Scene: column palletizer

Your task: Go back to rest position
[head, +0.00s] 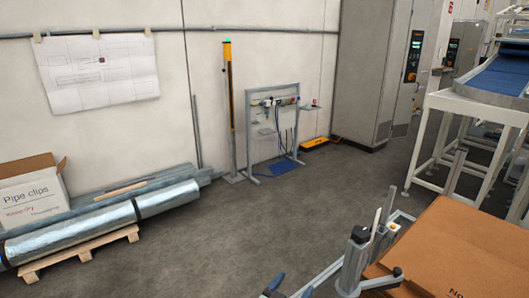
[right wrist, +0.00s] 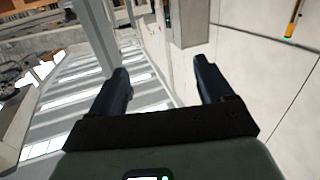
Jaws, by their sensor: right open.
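The gripper is open and empty. My left gripper is in neither view.
The cardboard box (head: 465,250) fills the lower right, beside a grey metal bracket assembly (head: 357,255). A conveyor on a white frame (head: 423,150) and grey cabinets (head: 366,75) stand at the right. Wrapped pipes (head: 100,222) lie on a pallet at left. The middle floor (head: 240,225) is clear.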

